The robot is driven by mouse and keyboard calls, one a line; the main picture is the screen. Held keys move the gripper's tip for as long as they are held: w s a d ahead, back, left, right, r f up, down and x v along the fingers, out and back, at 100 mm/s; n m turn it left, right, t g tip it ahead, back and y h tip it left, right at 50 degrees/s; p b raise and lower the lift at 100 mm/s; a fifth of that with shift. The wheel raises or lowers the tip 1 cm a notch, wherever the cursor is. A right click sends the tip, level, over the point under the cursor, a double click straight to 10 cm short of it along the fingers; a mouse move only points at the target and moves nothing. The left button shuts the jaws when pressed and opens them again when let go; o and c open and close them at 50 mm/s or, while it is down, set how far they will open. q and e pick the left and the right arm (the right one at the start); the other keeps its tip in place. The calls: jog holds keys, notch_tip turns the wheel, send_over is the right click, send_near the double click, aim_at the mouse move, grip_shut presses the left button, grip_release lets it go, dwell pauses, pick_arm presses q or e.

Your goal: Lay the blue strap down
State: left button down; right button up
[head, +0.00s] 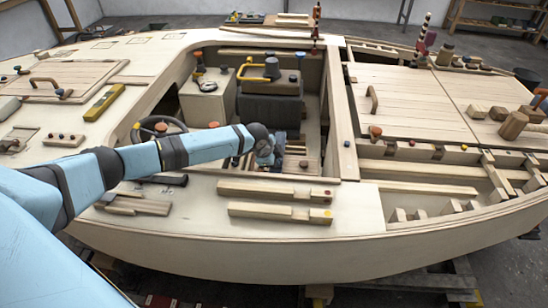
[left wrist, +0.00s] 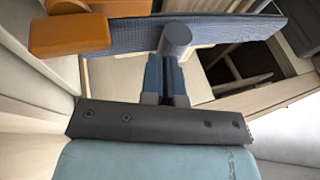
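The blue strap (left wrist: 235,31) runs across the top of the left wrist view, a flat, textured blue-grey band with an orange end piece (left wrist: 70,34) at the left and a grey round peg (left wrist: 176,40) on it. The fingers of my left gripper (left wrist: 166,72) are close together and meet the strap at the peg, shut on it; their tips are partly hidden there. In the head view my left gripper (head: 268,155) is low in the open cockpit, and I cannot make out the strap there. My right gripper is in neither view.
Cockpit walls surround the left gripper closely. A dark seat box (head: 270,108) stands behind it and a steering wheel (head: 158,128) to its left. Wooden bars (head: 278,190) lie on the near side deck. A planked hatch (head: 410,100) lies to the right.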

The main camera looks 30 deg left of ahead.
pick_arm(q)
jog(key=shift+s+f, duration=0.1)
jog(key=shift+f, duration=0.1)
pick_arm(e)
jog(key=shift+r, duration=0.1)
pick_arm(q)
jog(key=shift+r+p, duration=0.35)
jog(key=shift+p, duration=0.15)
jog(key=shift+r+p, duration=0.5)
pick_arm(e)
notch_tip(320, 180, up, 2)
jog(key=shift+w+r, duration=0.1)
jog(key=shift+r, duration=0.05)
pick_arm(q)
jog(key=shift+r, duration=0.25)
jog(key=p+v, duration=0.2)
jog(key=v, duration=1.1)
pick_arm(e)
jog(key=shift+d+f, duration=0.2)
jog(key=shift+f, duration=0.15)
